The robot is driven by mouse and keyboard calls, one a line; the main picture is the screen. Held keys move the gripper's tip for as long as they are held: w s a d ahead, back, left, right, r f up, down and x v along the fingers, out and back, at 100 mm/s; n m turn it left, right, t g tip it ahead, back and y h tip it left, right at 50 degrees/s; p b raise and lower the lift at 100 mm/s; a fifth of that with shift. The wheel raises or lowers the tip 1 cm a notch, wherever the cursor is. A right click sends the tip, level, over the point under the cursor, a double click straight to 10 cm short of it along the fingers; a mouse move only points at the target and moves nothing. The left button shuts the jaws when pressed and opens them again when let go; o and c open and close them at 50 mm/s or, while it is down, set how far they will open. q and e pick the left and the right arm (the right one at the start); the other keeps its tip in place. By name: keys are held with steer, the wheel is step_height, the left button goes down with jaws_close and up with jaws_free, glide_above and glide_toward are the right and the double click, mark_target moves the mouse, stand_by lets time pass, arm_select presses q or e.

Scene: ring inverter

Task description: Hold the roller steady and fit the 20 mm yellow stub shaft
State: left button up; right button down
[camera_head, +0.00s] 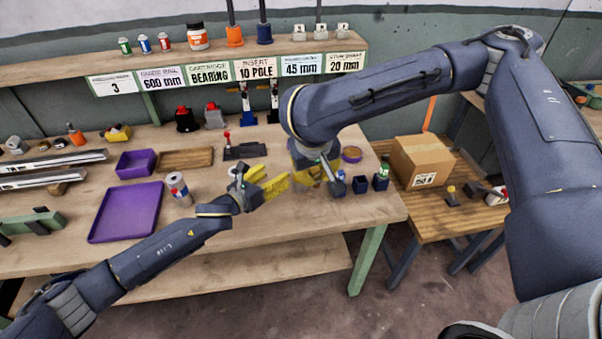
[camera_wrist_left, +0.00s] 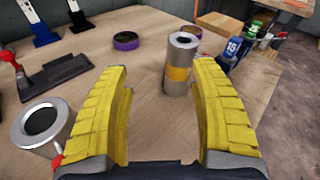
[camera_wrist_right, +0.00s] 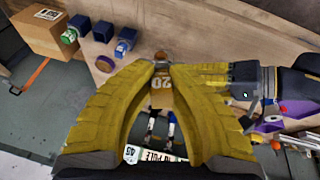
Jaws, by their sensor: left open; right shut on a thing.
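The yellow stub shaft (camera_wrist_right: 160,98), marked 20, shows between the fingers of my right gripper (camera_wrist_right: 161,66) in the right wrist view. My right gripper is shut on it, with the fingertips close together. In the head view, my right gripper (camera_head: 310,178) points down over the bench's right half and hides what is below it. My left gripper (camera_head: 286,182) is open. In the left wrist view, an upright silver cylinder with a yellow-orange band, apparently the roller (camera_wrist_left: 181,55), stands ahead between the open left fingers (camera_wrist_left: 165,115), not visibly touching them.
A second hollow grey cylinder (camera_wrist_left: 38,128) stands close beside the left finger. A black fixture with a red knob (camera_head: 243,150) is behind the left gripper. Small blue bins (camera_head: 360,185), a purple tray (camera_head: 128,210) and a can (camera_head: 178,188) stand nearby. A cardboard box (camera_head: 420,158) is at right.

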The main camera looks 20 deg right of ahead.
arm_select(q)
steer(key=m, duration=0.2)
glide_toward(296, 184)
steer(key=shift+w+d+r+g+y, duration=0.2)
steer(key=shift+w+d+g+y, duration=0.15)
steer(key=shift+w+d, duration=0.3)
steer(key=shift+w+d+f, duration=0.25)
steer(key=shift+w+d, duration=0.05)
steer(key=shift+w, duration=0.05)
steer(key=shift+x, duration=4.35)
steer(key=shift+s+d, duration=0.1)
steer(key=c, duration=0.8)
